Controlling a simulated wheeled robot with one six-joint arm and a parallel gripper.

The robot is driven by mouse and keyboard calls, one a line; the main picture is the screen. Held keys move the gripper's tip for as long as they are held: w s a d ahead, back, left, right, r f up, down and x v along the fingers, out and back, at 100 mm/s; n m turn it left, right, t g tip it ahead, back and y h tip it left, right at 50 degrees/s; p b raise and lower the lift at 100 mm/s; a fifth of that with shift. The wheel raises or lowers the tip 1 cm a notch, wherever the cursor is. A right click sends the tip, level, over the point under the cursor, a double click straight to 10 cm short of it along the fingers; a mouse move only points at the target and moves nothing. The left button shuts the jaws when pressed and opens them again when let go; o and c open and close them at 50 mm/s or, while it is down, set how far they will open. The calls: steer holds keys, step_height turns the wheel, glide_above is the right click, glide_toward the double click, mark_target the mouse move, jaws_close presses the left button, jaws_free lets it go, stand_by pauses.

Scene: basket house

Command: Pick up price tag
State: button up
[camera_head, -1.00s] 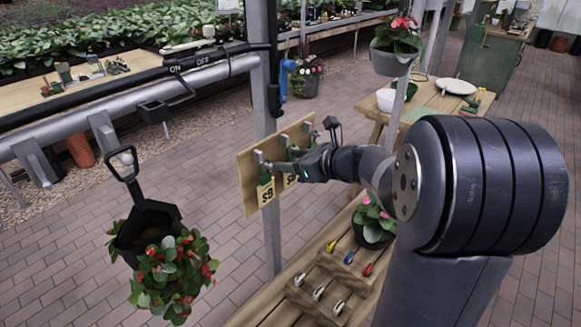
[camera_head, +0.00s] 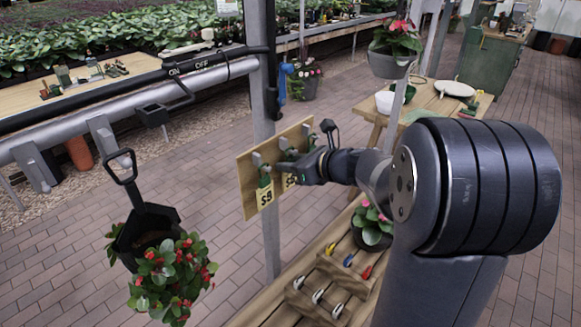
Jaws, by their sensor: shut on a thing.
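A wooden board (camera_head: 247,188) is fixed at the grey post, with green-handled pieces and yellow price tags along it. One price tag (camera_head: 265,195) marked "$8" hangs at the board's left end. A second price tag (camera_head: 289,181) shows partly just below my gripper (camera_head: 287,167). My gripper is at the middle of the board and is shut on this second tag or its holder; its fingertips and the exact contact are small and partly hidden by its own body.
A hanging pot with red flowers (camera_head: 160,262) is at lower left. Another flower pot (camera_head: 393,62) hangs beyond my arm. A wooden shelf (camera_head: 277,308) below holds several coloured-handled tools and a potted plant (camera_head: 371,228). The brick floor left of the board is open.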

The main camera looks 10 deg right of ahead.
steer(key=shift+r, duration=0.5)
steer(key=shift+s+d+r, duration=0.15)
steer(key=shift+d+r, duration=0.05)
steer(key=shift+r, duration=0.05)
steer(key=s+d+b, duration=0.2)
steer(key=s+d, duration=0.8)
steer(key=s, duration=0.4)
steer(key=shift+b, duration=0.4)
steer(key=shift+s+d, duration=0.1)
